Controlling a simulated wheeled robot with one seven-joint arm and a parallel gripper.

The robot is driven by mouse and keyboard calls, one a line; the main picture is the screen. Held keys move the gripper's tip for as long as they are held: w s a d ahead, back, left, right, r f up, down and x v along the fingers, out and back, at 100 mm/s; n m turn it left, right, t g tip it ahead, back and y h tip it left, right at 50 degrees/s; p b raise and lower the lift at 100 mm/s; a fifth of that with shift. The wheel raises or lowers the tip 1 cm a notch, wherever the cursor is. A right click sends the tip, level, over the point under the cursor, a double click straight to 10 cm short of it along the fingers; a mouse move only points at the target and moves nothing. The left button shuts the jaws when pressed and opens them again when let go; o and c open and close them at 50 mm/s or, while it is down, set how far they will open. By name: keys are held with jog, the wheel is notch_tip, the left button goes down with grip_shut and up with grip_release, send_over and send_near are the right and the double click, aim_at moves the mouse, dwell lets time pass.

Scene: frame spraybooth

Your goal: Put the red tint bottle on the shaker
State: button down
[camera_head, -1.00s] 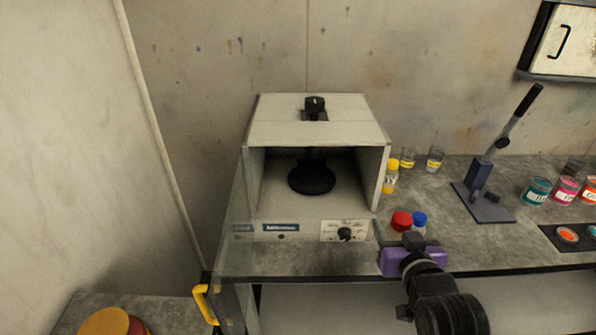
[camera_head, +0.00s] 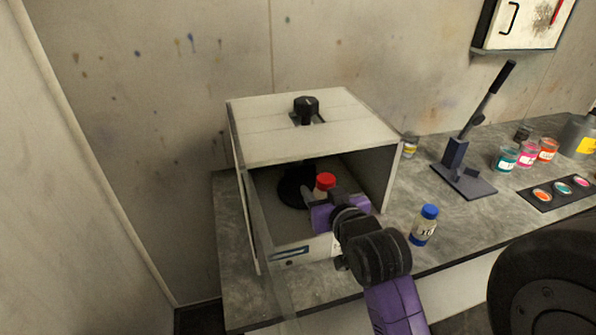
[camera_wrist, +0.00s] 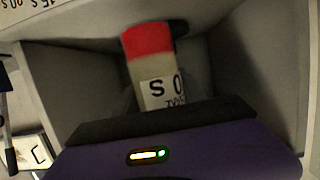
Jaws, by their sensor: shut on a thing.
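The red tint bottle (camera_head: 325,181), with a red cap and pale body, is inside the open-fronted shaker box (camera_head: 313,139). My gripper (camera_head: 334,208) is shut on the bottle and reaches in through the open front. In the wrist view the bottle (camera_wrist: 150,65) stands beyond the gripper edge with its label showing. The round black shaker plate (camera_head: 291,189) lies behind and left of the bottle in the head view. The gripper hides the bottle's base, so I cannot tell whether it touches the plate. My fingertips are hidden.
A blue-capped bottle (camera_head: 424,225) stands on the bench right of the shaker. A lever press (camera_head: 463,170), paint jars (camera_head: 507,157) and a swatch tray (camera_head: 562,194) are farther right. The shaker's side walls closely flank my gripper; a clear door panel (camera_head: 262,245) is at its left.

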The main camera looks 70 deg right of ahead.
jog(key=b, duration=0.1)
send_over(301, 181)
jog(key=s+a, duration=0.3)
jog(key=shift+w+a+r, duration=0.1)
jog(key=shift+r, duration=0.05)
jog(key=w+d, duration=0.1)
jog(key=d, duration=0.1)
jog(key=w+d, duration=0.1)
jog(key=w, duration=0.1)
jog(key=shift+d, duration=0.4)
jog(key=shift+a+f+p, duration=0.2)
jog(key=shift+f+p, duration=0.1)
jog(key=shift+f, duration=0.6)
jog(key=shift+f, duration=0.15)
jog(key=c, duration=0.7)
grip_release()
jog(key=shift+o, duration=0.2)
